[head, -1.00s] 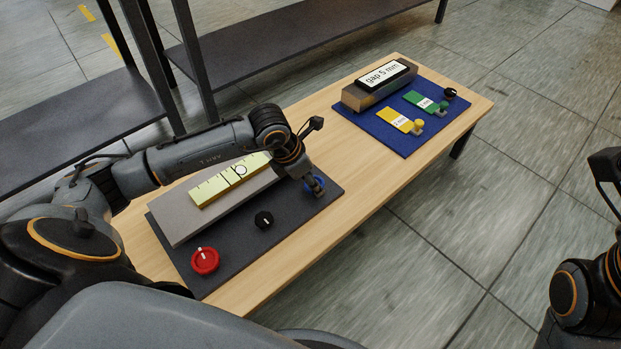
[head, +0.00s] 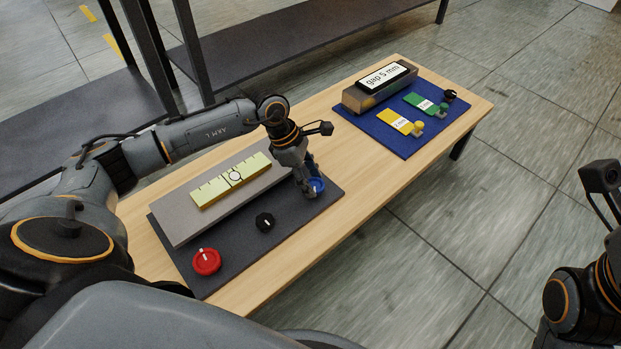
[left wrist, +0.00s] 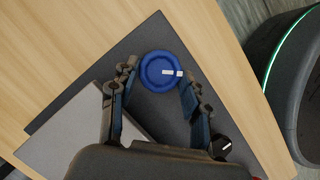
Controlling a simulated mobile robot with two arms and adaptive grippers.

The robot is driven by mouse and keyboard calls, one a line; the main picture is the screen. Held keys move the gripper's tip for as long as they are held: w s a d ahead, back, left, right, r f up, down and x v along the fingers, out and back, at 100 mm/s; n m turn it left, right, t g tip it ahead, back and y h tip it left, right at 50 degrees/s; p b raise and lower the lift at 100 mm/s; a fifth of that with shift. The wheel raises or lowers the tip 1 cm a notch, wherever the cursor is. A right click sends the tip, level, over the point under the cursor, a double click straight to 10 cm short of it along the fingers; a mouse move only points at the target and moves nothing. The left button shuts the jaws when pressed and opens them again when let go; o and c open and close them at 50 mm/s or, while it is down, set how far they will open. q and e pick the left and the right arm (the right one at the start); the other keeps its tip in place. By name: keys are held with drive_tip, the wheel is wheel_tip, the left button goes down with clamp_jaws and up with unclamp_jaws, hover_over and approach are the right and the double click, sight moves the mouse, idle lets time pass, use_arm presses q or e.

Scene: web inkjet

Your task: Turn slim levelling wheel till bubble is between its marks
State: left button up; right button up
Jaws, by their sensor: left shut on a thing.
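A blue wheel (head: 316,186) sits at the right end of a dark plate (head: 290,236). My left gripper (head: 309,193) is shut on it from above and partly hides it. In the left wrist view the blue wheel (left wrist: 158,72), with a white mark, lies between the fingertips of my left gripper (left wrist: 157,86). A black wheel (head: 265,222) and a red wheel (head: 206,261) stand further left on the plate. The yellow-green level (head: 211,190) lies on a grey block. Its round pale bubble (head: 235,175) is near the middle marks; its exact place between them is too small to tell.
A blue mat (head: 378,139) at the table's far end holds a gap display (head: 387,74), a yellow tag (head: 395,121) and a green tag (head: 419,101). The wooden table (head: 345,215) is clear between plate and mat. Dark shelves (head: 75,130) stand behind.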

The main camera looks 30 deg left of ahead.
use_arm(q)
drive_tip(key=shift+m+g, duration=0.3)
drive_tip(key=shift+m, duration=0.3)
drive_tip(key=o, duration=1.2)
drive_tip(key=shift+c, duration=0.2)
drive_tip(key=shift+a+r, duration=0.1)
drive_tip(key=v, duration=1.1)
drive_tip(key=shift+r, duration=0.35)
drive_tip(key=shift+a, duration=0.1)
